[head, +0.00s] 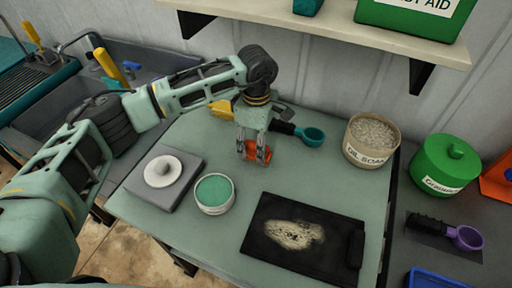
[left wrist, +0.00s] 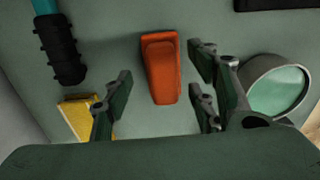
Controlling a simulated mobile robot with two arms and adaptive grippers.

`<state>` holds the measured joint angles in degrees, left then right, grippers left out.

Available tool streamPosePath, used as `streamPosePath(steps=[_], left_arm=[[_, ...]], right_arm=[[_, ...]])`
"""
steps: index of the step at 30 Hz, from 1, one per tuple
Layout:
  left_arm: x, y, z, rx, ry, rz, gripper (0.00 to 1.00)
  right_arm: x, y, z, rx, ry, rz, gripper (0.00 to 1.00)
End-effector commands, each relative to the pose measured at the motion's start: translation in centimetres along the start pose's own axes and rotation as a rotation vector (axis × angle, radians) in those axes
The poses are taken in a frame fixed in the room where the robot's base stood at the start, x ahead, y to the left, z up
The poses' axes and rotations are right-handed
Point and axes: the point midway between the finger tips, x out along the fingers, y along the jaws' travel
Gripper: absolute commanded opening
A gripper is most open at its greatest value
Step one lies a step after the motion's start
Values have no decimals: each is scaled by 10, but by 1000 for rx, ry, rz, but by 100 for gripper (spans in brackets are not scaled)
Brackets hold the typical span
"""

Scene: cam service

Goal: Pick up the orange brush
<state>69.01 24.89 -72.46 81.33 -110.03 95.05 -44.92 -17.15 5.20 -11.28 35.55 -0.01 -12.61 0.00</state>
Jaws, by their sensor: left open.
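The orange brush (head: 259,154) lies on the green-grey table (head: 340,190), toward its back middle. In the left wrist view the brush (left wrist: 161,68) lies between and just ahead of the two fingers, with clear space on both sides. My left gripper (head: 252,150) reaches down over the brush in the head view and partly hides it. In the left wrist view my left gripper (left wrist: 160,92) is open and empty. I cannot tell its exact height above the brush. My right gripper is not in view.
Close by are a teal scoop (head: 312,136), a yellow item (head: 222,109) and a bowl of green stuff (head: 214,193). A black tray (head: 262,250) lies in front and an oil soak tub (head: 371,141) stands right. A shelf (head: 330,27) overhangs the back.

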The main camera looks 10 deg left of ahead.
Motion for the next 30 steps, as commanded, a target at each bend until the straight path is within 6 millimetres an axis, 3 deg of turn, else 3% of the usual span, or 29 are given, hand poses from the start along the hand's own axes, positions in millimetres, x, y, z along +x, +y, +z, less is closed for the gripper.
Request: streamPosePath(steps=[4, 11, 27, 30], left_arm=[[14, 0, 0, 0, 0, 0, 52], [17, 0, -1, 0, 0, 1, 52], [16, 0, -1, 0, 0, 2, 7], [16, 1, -1, 0, 0, 2, 7]], right_arm=[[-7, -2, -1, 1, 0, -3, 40], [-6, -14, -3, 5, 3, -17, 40], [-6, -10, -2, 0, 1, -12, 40], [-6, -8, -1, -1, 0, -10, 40]])
